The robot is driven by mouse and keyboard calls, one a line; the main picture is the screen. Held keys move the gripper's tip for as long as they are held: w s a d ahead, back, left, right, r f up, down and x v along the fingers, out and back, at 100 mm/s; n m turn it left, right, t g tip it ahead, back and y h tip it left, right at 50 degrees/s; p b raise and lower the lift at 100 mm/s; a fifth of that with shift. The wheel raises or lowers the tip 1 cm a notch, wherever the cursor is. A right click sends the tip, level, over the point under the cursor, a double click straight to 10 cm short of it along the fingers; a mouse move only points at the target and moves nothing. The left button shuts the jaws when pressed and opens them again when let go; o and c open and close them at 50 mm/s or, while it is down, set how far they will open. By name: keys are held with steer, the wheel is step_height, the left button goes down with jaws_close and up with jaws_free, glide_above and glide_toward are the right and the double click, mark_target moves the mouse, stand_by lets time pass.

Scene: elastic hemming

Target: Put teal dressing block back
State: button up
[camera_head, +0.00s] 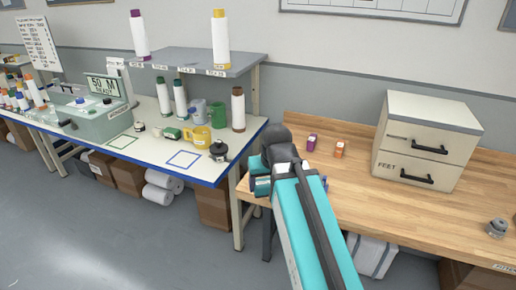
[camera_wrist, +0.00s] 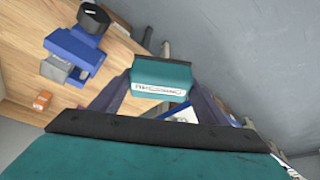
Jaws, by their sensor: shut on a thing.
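The teal dressing block (camera_wrist: 160,76) has a pale label and sits between the two dark fingers of my gripper (camera_wrist: 158,98) in the wrist view. My gripper is shut on it. In the head view my gripper (camera_head: 262,186) is held near the left end of the wooden bench, beside the gap to the blue-edged table. The block is only partly visible there, and my arm hides part of the bench.
The wooden bench (camera_head: 410,220) carries a purple item (camera_head: 311,142), an orange item (camera_head: 339,149) and a drawer cabinet (camera_head: 425,140). A blue device (camera_wrist: 75,52) shows in the wrist view. The blue-edged table (camera_head: 150,150) holds mugs, spools and two marked outlines.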

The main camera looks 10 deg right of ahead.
mark_target(266, 180)
steer(key=r, duration=0.2)
steer(key=w+r, duration=0.1)
steer(key=r, duration=0.1)
steer(key=shift+r, duration=0.45)
